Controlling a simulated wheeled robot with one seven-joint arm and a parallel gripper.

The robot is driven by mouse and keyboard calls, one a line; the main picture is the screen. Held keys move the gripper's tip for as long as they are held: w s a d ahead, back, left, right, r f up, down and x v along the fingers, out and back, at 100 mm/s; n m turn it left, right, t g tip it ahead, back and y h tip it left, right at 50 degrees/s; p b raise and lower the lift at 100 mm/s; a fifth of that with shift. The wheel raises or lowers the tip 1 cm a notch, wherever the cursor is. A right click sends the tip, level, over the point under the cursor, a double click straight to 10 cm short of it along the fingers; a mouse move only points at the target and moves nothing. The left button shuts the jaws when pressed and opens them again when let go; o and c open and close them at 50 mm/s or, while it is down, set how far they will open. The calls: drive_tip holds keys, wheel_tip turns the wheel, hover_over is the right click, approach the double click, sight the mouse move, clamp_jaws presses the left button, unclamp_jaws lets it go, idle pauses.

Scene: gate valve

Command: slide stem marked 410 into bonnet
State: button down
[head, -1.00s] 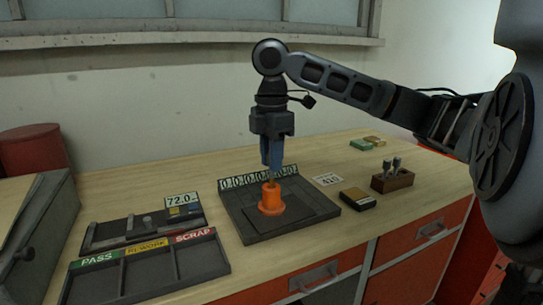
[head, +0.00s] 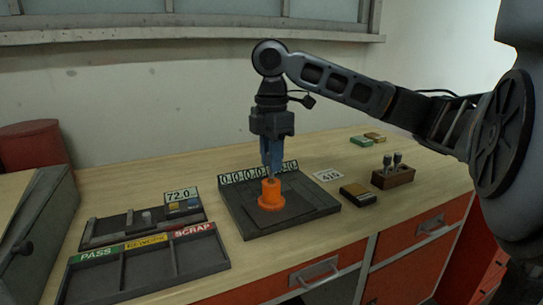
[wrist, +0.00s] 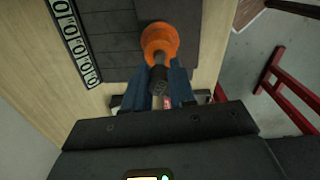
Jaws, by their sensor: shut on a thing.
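The orange bonnet (head: 270,196) stands upright on a dark fixture plate (head: 236,218) on the bench. My gripper (head: 272,166) is directly above it, pointing down, with its blue fingers shut on a thin stem. In the wrist view my gripper (wrist: 162,88) holds the grey stem with a dark collar (wrist: 158,80), lined up with the orange bonnet (wrist: 160,42). The stem's lower end meets the bonnet's top; how deep it sits, if at all, I cannot tell. The stem's marking is not readable. A card (head: 327,174) on the bench appears to read 410.
A brown block (head: 393,177) holds two other stems at the right. A dark box (head: 358,194) lies before it. A row of counter digits (head: 240,176) borders the plate. PASS, RE-WORK and SCRAP trays (head: 145,268) and a 72.0 gauge (head: 181,195) stand left.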

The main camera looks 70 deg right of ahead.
drive_tip(key=shift+f+b, duration=0.95)
drive_tip(key=shift+f, duration=0.65)
idle(1.0)
idle(0.6)
drive_tip(key=c, duration=0.8)
unclamp_jaws()
drive_tip(key=shift+c, duration=0.2)
drive_tip(key=shift+r, duration=3.9)
